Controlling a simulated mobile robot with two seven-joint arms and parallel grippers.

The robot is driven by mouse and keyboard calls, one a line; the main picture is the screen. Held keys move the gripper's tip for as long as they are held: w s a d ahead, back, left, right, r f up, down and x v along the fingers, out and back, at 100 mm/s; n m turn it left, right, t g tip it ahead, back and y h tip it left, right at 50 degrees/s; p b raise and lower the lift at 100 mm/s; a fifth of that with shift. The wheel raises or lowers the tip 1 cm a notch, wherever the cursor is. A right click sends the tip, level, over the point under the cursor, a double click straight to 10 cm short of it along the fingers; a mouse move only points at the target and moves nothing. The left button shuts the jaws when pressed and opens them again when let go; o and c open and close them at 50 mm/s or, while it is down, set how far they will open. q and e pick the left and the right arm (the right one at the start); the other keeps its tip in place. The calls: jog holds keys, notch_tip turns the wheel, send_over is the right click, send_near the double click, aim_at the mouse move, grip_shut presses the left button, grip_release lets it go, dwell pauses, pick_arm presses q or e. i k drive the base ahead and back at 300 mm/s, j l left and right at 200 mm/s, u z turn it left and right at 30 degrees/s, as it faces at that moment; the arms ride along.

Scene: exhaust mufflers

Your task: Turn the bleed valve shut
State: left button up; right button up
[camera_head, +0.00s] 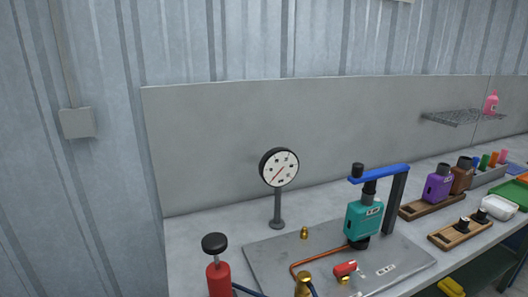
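A small red handle (345,268) sits on a grey plate (272,252) on the bench, with a brass fitting (343,280) just below it; it looks like the bleed valve. I cannot tell from its angle whether it is open or shut. A copper pipe (318,257) runs on the plate from a brass fitting (303,284) at the front toward a teal muffler (364,218) under a blue clamp arm (380,172). A round dial gauge (279,168) with a red needle stands behind the plate. Neither gripper is in view.
A red pump (219,280) with a black knob stands at the front left. A purple muffler (438,187) and a brown one (461,176) stand to the right, near a wooden block (460,237) and white tray (499,207). A wire shelf (455,117) hangs behind.

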aim_at(343, 269)
jog(key=i+l, duration=0.1)
jog(key=l, duration=1)
jog(key=i+l+u, duration=0.15)
jog(key=l, duration=0.9)
jog(key=k, duration=0.05)
